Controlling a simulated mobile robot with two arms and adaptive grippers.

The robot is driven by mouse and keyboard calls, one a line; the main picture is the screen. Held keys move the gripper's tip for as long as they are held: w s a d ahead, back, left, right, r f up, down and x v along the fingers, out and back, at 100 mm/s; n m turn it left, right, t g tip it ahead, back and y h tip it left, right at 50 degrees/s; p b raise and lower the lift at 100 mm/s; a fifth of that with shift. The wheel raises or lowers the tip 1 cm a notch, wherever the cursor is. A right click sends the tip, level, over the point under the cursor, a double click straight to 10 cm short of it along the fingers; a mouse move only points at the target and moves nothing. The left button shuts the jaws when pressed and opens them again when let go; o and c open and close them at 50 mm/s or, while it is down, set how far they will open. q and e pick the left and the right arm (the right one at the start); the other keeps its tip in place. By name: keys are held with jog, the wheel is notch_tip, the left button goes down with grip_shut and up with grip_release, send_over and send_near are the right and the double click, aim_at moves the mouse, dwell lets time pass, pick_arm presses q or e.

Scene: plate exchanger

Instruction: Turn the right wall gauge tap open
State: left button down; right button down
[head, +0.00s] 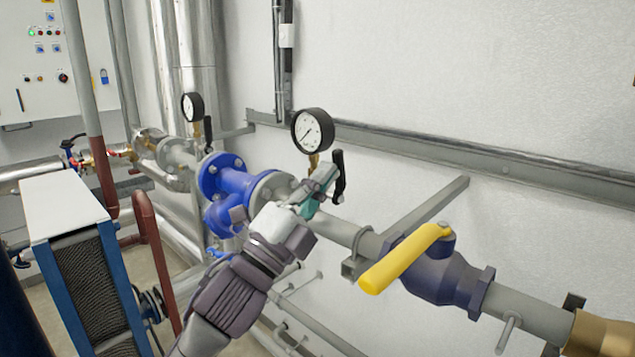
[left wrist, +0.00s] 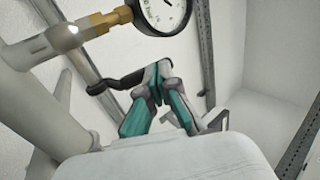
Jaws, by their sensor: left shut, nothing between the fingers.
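The right wall gauge (head: 312,130) is a round white dial with a black rim on a brass stem above the grey pipe. Its tap has a black lever (head: 339,174), which stands roughly upright just right of the stem. In the left wrist view the gauge (left wrist: 165,10) is at the top, with its brass fitting (left wrist: 110,20) and the black lever (left wrist: 115,82) below. My left gripper (head: 324,187) is shut and empty, with its teal fingertips beside the lever; it also shows in the left wrist view (left wrist: 159,72). I cannot tell whether they touch. My right gripper is out of view.
A second gauge (head: 192,107) with a black lever stands farther left. A blue valve (head: 230,180) is behind my left arm, and a yellow-handled valve (head: 405,258) is on the pipe to the right. A wall rail (head: 440,150) runs behind. A plate exchanger (head: 62,205) stands left.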

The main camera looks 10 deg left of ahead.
pick_arm(q)
jog(key=shift+w+d+r, duration=0.3)
jog(key=shift+w+r, duration=0.1)
jog(key=shift+r, duration=0.05)
jog(key=shift+w+d, duration=0.1)
dwell(0.6)
